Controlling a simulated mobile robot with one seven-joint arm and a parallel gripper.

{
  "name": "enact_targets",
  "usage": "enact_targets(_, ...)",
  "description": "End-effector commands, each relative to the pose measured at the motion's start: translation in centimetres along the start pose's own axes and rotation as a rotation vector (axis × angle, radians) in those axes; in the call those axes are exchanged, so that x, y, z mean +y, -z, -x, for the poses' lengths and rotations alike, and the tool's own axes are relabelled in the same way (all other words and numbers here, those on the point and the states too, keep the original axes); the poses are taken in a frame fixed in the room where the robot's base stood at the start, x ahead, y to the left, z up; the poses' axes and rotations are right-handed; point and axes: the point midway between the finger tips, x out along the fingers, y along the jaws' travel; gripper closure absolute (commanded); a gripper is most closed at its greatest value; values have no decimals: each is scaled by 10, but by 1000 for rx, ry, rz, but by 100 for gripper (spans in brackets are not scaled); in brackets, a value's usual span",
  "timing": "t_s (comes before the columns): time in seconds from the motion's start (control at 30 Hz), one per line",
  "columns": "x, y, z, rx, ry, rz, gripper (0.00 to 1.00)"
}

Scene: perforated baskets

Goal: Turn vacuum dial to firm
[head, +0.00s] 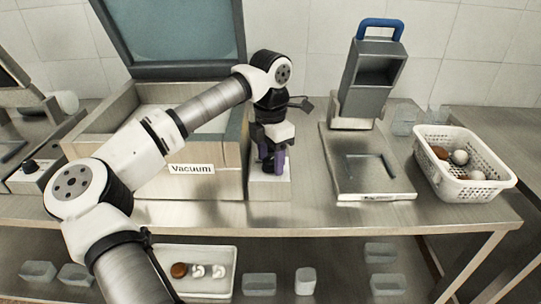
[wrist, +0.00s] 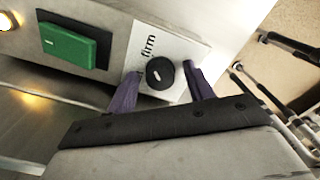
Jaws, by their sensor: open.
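The vacuum machine (head: 100,135) stands on the steel counter with its lid up and a "Vacuum" label on its front. In the wrist view its light panel (wrist: 172,45) carries a round black dial (wrist: 160,72) with a short white mark and the word "firm" printed beside it. I cannot tell exactly which way the mark points. My gripper (wrist: 161,76) has its purple fingers open, one on each side of the dial; contact is unclear. In the head view my gripper (head: 273,162) points down at the machine's right-hand block (head: 270,190), and the dial is hidden there.
A green switch (wrist: 72,45) sits on the machine near the dial. To the right stand a grey device with a blue handle (head: 381,28) and a white perforated basket (head: 465,188) with round items. A tray (head: 205,255) and clear containers lie on the lower shelf.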

Motion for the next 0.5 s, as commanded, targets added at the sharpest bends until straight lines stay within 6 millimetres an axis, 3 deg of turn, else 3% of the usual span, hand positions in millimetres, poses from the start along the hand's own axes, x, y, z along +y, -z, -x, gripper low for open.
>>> enact_targets(0.13,0,0,0,0,0,0,49)
enact_targets(0.47,0,0,0,0,0,0,92)
enact_targets(0.5,0,0,0,1,0,0,92)
